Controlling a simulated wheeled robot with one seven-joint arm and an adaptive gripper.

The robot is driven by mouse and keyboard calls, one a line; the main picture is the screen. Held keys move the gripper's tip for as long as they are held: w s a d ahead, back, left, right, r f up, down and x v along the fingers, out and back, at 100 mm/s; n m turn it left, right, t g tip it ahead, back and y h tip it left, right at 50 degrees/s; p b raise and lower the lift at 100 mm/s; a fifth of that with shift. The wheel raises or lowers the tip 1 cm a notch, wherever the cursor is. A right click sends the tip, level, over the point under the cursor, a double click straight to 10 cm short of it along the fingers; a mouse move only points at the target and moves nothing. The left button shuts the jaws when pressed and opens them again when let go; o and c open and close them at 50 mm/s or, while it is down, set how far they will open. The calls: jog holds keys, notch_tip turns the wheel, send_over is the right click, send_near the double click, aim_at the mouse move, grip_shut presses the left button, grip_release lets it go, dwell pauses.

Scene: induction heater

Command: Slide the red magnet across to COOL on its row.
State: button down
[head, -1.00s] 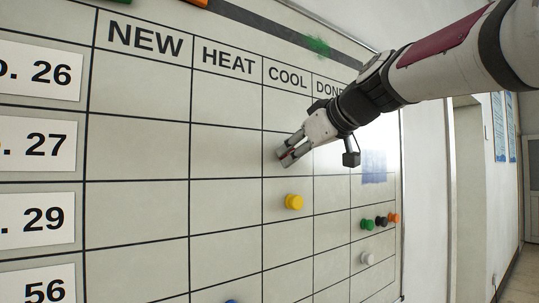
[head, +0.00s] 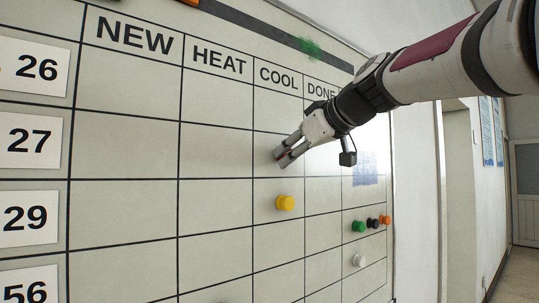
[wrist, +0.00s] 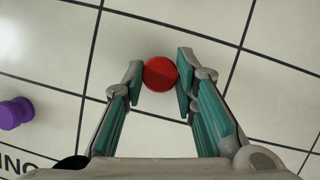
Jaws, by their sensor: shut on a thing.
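The red magnet (wrist: 160,74) is a round disc between my two fingertips in the wrist view, with both fingers touching or nearly touching its sides. In the head view only a small bit of red shows at my gripper (head: 284,155), the rest hidden by the fingers. My gripper is shut on the magnet at the whiteboard, in the COOL column (head: 279,76) on the row labelled 27 (head: 28,142). The magnet appears to lie inside that cell, clear of the grid lines around it in the wrist view.
A yellow magnet (head: 285,203) sits one row below in COOL. Green (head: 358,226), black (head: 372,222), orange (head: 385,220) and white (head: 359,261) magnets are at the lower right. A purple magnet (wrist: 15,113) shows at the wrist view's left.

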jog(key=c, duration=1.2)
grip_release()
jog(key=shift+w, duration=0.1)
jog(key=v, duration=1.2)
jog(key=s+d+f+m+g+h+p, duration=0.2)
jog(key=s+f+m+g+h, duration=0.1)
jog(key=s+f, duration=1.1)
jog(key=s+d+f+m+g+h+p, duration=0.2)
jog(key=s+f, duration=1.2)
jog(key=f, duration=0.7)
jog(key=m+g+h+p, duration=0.1)
jog(key=m+g, duration=0.1)
jog(key=m, duration=0.1)
jog(key=shift+m+g, duration=0.4)
